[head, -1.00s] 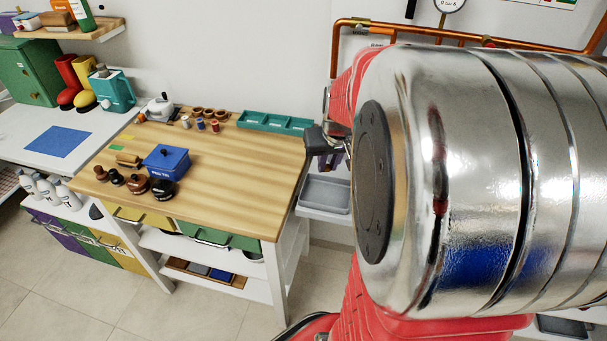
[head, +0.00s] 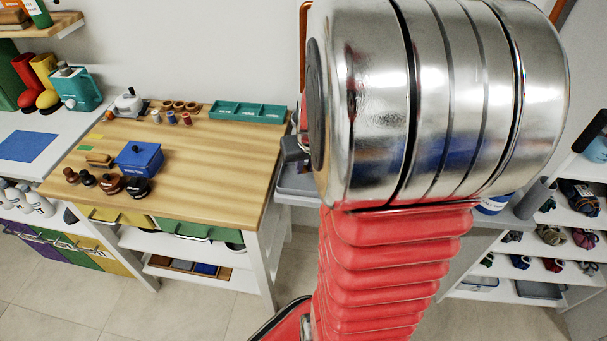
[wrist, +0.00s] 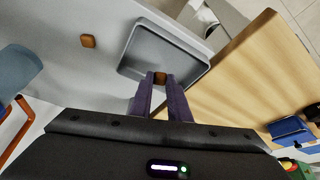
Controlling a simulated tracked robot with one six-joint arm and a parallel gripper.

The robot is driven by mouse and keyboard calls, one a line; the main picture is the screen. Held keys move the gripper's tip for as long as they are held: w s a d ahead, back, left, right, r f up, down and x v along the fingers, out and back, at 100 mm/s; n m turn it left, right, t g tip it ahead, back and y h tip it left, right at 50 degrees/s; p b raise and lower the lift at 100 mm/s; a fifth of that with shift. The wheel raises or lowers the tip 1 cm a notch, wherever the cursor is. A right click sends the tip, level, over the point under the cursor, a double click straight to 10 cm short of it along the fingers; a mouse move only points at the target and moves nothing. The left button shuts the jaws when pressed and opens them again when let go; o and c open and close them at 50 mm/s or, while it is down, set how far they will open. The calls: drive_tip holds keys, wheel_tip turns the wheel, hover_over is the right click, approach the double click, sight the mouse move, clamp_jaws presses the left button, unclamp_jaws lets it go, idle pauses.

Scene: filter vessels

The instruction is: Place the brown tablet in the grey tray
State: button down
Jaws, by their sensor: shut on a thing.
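My gripper (wrist: 159,85) is shut on a small brown tablet (wrist: 160,77), held between its two purple fingertips in the wrist view. The grey tray (wrist: 136,38) lies below and beyond the fingertips, and the tablet overlaps its near edge in the picture. Its height above the tray is hard to tell. In the head view the tray (head: 299,184) is partly visible to the right of the wooden table. My metal arm link hides the fingers and the tablet there.
Another small brown block (wrist: 88,41) sits on the grey surface left of the tray. The wooden table (head: 215,165) borders the tray and holds a blue box (head: 139,159) and a teal divided tray (head: 248,111). A copper pipe (wrist: 14,122) shows at the wrist view's left.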

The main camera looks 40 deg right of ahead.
drive_tip(key=shift+f, duration=1.9)
drive_tip(key=c, duration=1.7)
unclamp_jaws()
drive_tip(key=shift+o, duration=0.2)
drive_tip(key=shift+r, duration=0.1)
drive_tip(key=v, duration=1.2)
drive_tip(key=shift+a, duration=0.15)
